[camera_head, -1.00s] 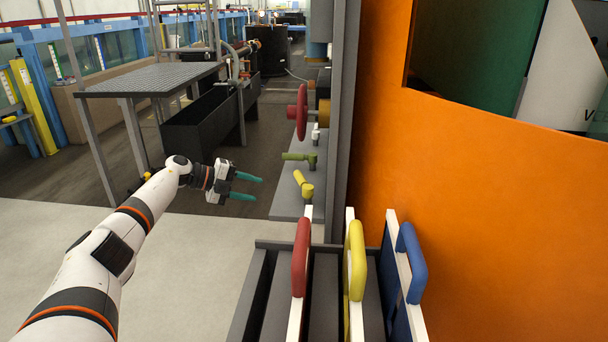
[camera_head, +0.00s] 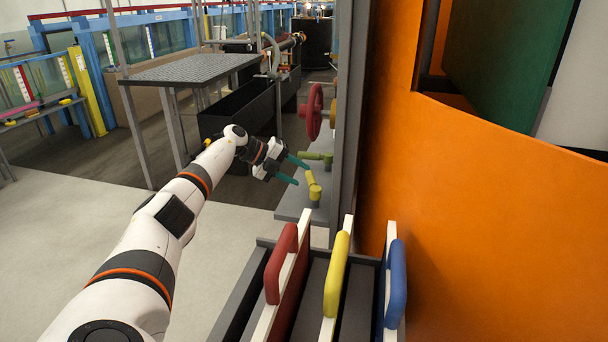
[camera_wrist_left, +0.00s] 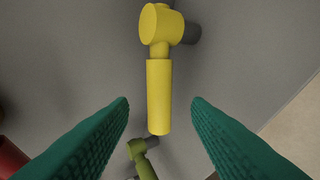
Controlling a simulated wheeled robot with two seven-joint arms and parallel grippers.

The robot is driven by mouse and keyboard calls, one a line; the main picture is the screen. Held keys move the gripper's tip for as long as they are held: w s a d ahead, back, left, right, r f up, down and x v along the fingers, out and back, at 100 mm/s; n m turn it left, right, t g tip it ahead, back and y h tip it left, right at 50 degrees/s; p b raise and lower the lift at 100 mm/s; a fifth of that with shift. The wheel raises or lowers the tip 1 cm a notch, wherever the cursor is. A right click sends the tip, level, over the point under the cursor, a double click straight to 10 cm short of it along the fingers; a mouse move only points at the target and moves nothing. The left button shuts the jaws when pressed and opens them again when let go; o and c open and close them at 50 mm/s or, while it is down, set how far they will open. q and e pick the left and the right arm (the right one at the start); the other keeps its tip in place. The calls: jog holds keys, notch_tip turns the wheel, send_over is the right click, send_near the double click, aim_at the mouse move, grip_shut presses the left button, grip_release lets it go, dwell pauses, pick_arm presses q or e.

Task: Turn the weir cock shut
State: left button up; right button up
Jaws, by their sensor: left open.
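A yellow cock (camera_head: 312,184) and a green cock (camera_head: 316,156) stick out from a grey panel; no readable label shows which is the weir cock. My left gripper (camera_head: 303,176) is open and empty, its teal fingers just left of the yellow cock. In the left wrist view the yellow cock's handle (camera_wrist_left: 159,98) runs down from its round hub, centred in the gap between the fingertips, with no contact visible. The green cock (camera_wrist_left: 142,158) shows lower, partly cut off by the frame. My right gripper is not in view.
A red handwheel (camera_head: 314,112) is mounted above the cocks. A rack with red (camera_head: 281,262), yellow (camera_head: 337,273) and blue (camera_head: 396,284) handled boards stands in front. An orange wall (camera_head: 480,220) closes the right side. The pale floor (camera_head: 90,240) at left is clear.

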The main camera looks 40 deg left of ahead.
pick_arm(q)
jog(key=shift+x, duration=1.45)
jog(key=shift+c, duration=0.3)
grip_shut()
